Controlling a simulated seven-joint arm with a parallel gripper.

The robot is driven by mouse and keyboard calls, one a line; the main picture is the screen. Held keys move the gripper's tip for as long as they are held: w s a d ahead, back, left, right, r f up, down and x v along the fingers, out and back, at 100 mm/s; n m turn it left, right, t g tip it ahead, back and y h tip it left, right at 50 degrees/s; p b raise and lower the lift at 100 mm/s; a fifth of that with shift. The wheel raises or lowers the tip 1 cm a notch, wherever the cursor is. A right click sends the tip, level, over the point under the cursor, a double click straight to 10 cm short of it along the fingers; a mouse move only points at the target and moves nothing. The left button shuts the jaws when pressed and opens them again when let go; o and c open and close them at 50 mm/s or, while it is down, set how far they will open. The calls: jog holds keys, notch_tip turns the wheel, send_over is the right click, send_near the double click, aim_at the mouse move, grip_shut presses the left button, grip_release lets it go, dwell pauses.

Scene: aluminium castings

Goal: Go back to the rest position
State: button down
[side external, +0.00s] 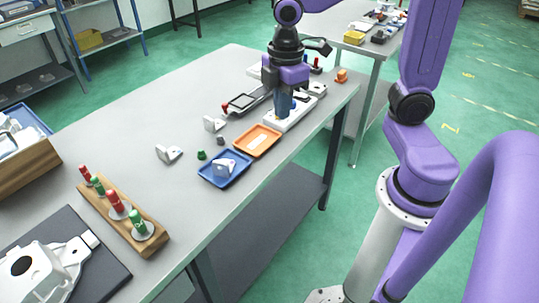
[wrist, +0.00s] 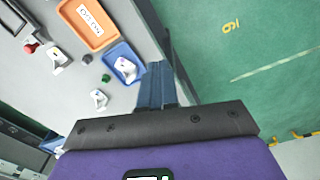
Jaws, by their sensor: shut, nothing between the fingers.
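My gripper (side external: 285,104) is at the far part of the grey table (side external: 130,118) in the side external view, pointing down in front of a white fixture (side external: 300,110). In the wrist view its blue fingers (wrist: 157,84) are together, with nothing between them. There they appear over the table's edge, close to the blue tray. How high the fingertips are above the table or fixture is hard to tell.
A blue tray (side external: 224,168) holds a light casting (side external: 224,167). An orange tray (side external: 257,140) lies beside it. White brackets (side external: 169,154) stand on the table. A wooden rack (side external: 122,214) holds red and green plugs. A large casting (side external: 45,265) sits on a dark mat.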

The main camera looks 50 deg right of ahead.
jog(key=s+a+f+m, duration=0.1)
jog(key=s+f, duration=0.1)
jog(key=s, duration=1.2)
jog(key=shift+s+m, duration=0.15)
jog(key=shift+m, duration=0.15)
jog(key=c, duration=1.4)
grip_release()
jog(key=shift+s, duration=0.15)
jog(key=o, duration=0.5)
jog(key=shift+w, duration=0.2)
jog(key=w+m, duration=0.1)
jog(key=w, duration=0.3)
jog(key=w+r+m, duration=0.1)
jog(key=w, duration=0.3)
jog(key=w+r+m, duration=0.1)
jog(key=w+m, duration=0.1)
jog(key=w, duration=0.2)
jog(key=shift+w+d+r, duration=0.15)
jog(key=shift+w, duration=0.25)
jog(key=w+d+m, duration=0.6)
jog(key=w+d, duration=1.2)
jog(key=d, duration=0.3)
jog(key=d+f+m, duration=0.1)
jog(key=d+m, duration=0.2)
jog(key=d, duration=1.2)
jog(key=f, duration=1.7)
jog(key=shift+w+a+f, duration=0.15)
jog(key=shift+w+f, duration=0.1)
